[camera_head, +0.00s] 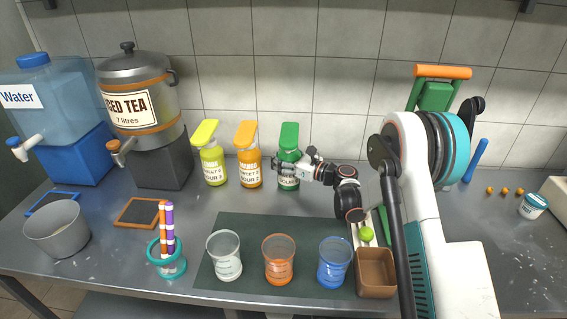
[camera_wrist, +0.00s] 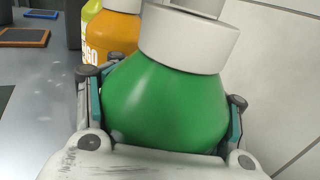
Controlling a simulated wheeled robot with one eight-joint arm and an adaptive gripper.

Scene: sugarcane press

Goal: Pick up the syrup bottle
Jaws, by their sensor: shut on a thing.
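A green syrup bottle (camera_head: 288,183) with a green pump top stands upright near the back wall in the head view. My gripper (camera_head: 284,167) comes in from the right and is shut around its upper body. In the wrist view, the green bottle (camera_wrist: 165,112) fills the space between the fingers, with its white collar above. I cannot tell whether its base is off the counter. To its left are an orange mango syrup bottle (camera_head: 249,172) and a yellow-green syrup bottle (camera_head: 213,168), both upright. The orange bottle (camera_wrist: 112,32) also shows just behind in the wrist view.
Clear, orange and blue cups (camera_head: 335,268) stand on a dark mat (camera_head: 250,230) in front. An iced tea dispenser (camera_head: 140,95) and water dispenser (camera_head: 60,100) are at the left.

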